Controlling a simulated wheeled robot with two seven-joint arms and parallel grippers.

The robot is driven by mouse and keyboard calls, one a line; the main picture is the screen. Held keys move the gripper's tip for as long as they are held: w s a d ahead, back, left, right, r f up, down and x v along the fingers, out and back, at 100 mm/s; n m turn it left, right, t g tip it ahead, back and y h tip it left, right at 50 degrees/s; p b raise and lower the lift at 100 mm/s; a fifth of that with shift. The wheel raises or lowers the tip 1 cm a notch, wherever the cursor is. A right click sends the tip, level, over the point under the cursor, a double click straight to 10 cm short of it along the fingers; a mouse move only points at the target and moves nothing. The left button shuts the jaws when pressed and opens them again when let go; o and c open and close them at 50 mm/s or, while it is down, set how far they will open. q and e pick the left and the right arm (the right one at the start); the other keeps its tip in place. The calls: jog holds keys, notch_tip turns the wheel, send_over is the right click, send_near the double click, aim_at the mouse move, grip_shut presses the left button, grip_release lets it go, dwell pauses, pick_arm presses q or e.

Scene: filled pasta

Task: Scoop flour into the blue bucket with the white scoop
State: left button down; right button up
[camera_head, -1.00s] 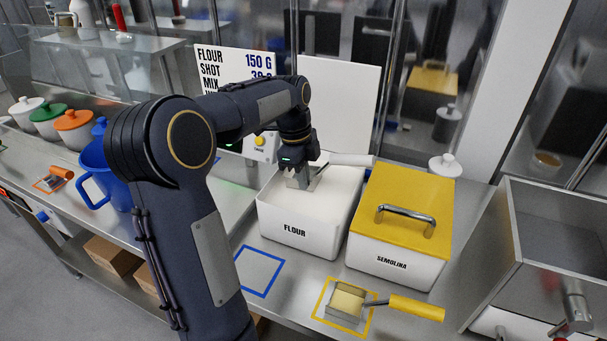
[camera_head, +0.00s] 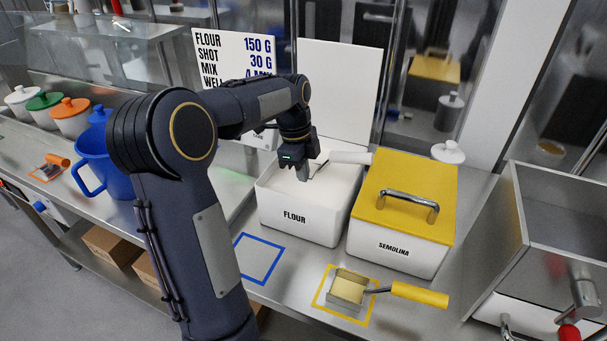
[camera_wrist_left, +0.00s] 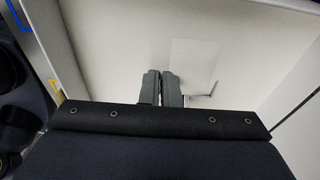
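The white flour bin (camera_head: 298,218) stands open in the middle of the counter in the head view, filled with pale flour (camera_head: 335,185). My left gripper (camera_head: 304,172) points down into the bin, just left of the scoop handle. In the left wrist view its fingers (camera_wrist_left: 163,88) are close together, with nothing clear between them. A faint pale square there, likely the scoop's pan (camera_wrist_left: 193,65), lies beside the fingers. The blue bucket (camera_head: 95,165) stands left, partly behind my arm. My right gripper is out of view.
A semolina bin (camera_head: 395,248) with a yellow lid stands right of the flour. A yellow-handled scoop (camera_head: 418,294) lies in front, on a yellow outline. A blue outline (camera_head: 258,258) marks empty counter. A metal machine (camera_head: 565,235) stands far right. Lidded pots (camera_head: 70,115) line the left.

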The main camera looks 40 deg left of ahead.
pick_arm(q)
jog(key=shift+r, duration=0.1)
dwell(0.3)
notch_tip(320, 180, up, 11)
jog(key=p, duration=0.9)
dwell(0.7)
